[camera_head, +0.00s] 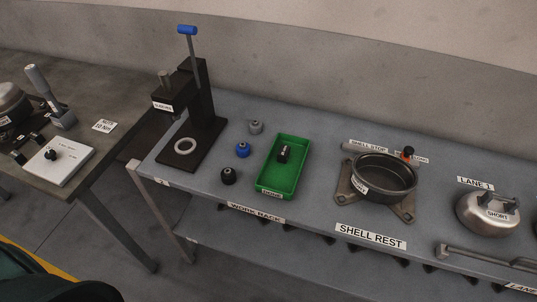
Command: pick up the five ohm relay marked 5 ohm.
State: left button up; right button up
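Three small round parts stand in a row on the grey bench, left of the green tray: a grey one (255,127) at the back, a blue one (242,150) in the middle and a black one (228,176) at the front. Their markings are too small to read, so I cannot tell which, if any, is the 5 ohm relay. A small dark part (284,153) lies in the green tray (267,188); its marking is unreadable too. Neither of my grippers is in view.
A black press (207,112) with a blue-tipped lever and a white ring stands left of the parts. Right of the tray are an open round shell (383,177) on a footed plate and a closed shell (488,213). Another table (92,128) stands left.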

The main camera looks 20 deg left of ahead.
aim_at(36, 138)
jog(key=u, duration=2.15)
jog(key=i+j+z, duration=0.1)
jog(key=z, duration=0.25)
jog(key=i+j+z, duration=0.1)
jog(key=z, duration=0.3)
jog(key=j+z, duration=0.35)
jog(key=i+j+z, duration=0.1)
jog(key=j, duration=0.4)
jog(key=i+j+z, duration=0.15)
jog(key=j, duration=0.4)
jog(key=i+j+z, duration=0.1)
jog(key=j, duration=0.45)
jog(key=i+j+z, duration=0.1)
jog(key=j, duration=0.45)
jog(key=i, duration=0.05)
